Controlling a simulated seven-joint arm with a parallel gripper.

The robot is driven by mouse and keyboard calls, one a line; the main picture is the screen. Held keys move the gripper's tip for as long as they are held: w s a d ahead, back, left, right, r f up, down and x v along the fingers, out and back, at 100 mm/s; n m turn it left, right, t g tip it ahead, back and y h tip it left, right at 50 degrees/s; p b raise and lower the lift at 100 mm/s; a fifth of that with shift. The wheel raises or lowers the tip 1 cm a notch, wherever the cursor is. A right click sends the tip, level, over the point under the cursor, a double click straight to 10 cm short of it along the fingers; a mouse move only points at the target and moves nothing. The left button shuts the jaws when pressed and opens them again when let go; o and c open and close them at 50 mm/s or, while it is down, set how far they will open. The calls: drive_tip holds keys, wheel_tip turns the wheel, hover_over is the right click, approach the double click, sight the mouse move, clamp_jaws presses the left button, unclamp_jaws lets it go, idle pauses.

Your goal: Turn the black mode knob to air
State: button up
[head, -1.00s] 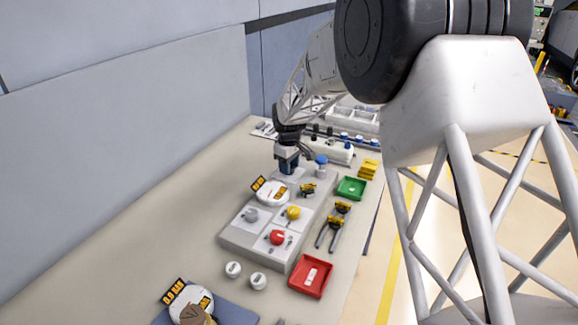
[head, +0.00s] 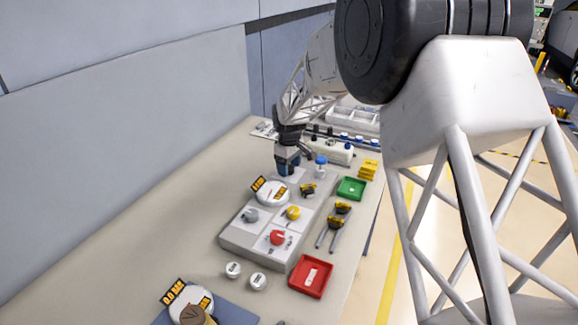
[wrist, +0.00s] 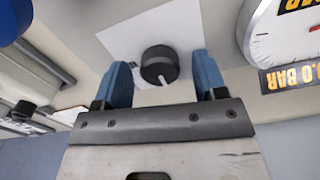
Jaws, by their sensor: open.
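The black mode knob (wrist: 160,65) shows in the wrist view, a round black knob with a pale mark on its face, on a white plate (wrist: 120,50). My gripper (wrist: 165,72) is open, with one blue finger on each side of the knob and a visible gap on both sides. In the head view my gripper (head: 287,163) is over the far end of the grey panel (head: 240,243) and hides the knob. I cannot read any position labels around the knob.
A white gauge (head: 271,193) with an orange display stands just in front of my gripper. A blue-capped part (head: 321,160) is close on the right. Grey, yellow (head: 293,213) and red (head: 277,237) knobs sit nearer on the panel. A green tray (head: 351,188) is to the right.

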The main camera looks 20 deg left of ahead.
sight(292, 167)
drive_tip(key=shift+r, duration=3.95)
drive_tip(key=shift+d+r, duration=0.25)
drive_tip(key=shift+d, duration=0.2)
drive_tip(key=s+d+r+m, duration=0.3)
drive_tip(key=s+d+r, duration=0.15)
drive_tip(key=d, duration=0.75)
drive_tip(key=s+d+r+m+t, duration=0.15)
drive_tip(key=s+d+r, duration=0.3)
drive_tip(key=d, duration=0.65)
drive_tip(key=s+d+r+m, duration=0.4)
drive_tip(key=d+r, duration=0.1)
drive_tip(key=d, duration=0.7)
drive_tip(key=s+d+f+m, duration=0.2)
drive_tip(key=s+d+m, duration=0.2)
drive_tip(key=s+d, duration=0.6)
drive_tip(key=s+d+f+m+t, duration=0.1)
drive_tip(key=s+d+f+m, duration=0.1)
drive_tip(key=s+d, duration=0.8)
drive_tip(key=shift+s+f+m, duration=0.2)
drive_tip(key=shift+s+m, duration=0.65)
drive_tip(key=shift+s, duration=3.15)
